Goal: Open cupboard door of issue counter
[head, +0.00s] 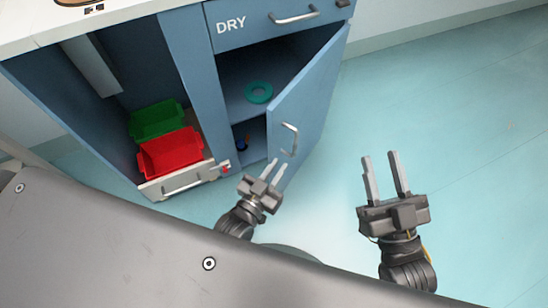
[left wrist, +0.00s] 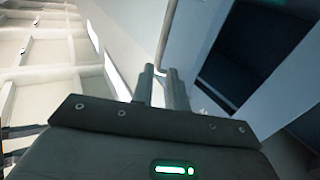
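The blue cupboard door (head: 312,100) of the counter stands swung out wide, hinged at its right side. Its silver bar handle (head: 290,138) is on the door's outer face; the handle also shows in the left wrist view (left wrist: 170,30). My left gripper (head: 280,164) is just below the handle's lower end, its fingers parted by a small gap. In the left wrist view the fingertips (left wrist: 160,72) are close to the bar; I see no clear grip on it. My right gripper (head: 384,158) is open and empty over the floor, right of the door.
Inside the cupboard a teal ring (head: 258,92) lies on a shelf, with a small blue item (head: 242,142) below. Left of it, an open bay holds a green bin (head: 158,119) and a red bin (head: 170,152). A drawer marked DRY (head: 250,27) is above. The floor at right is clear.

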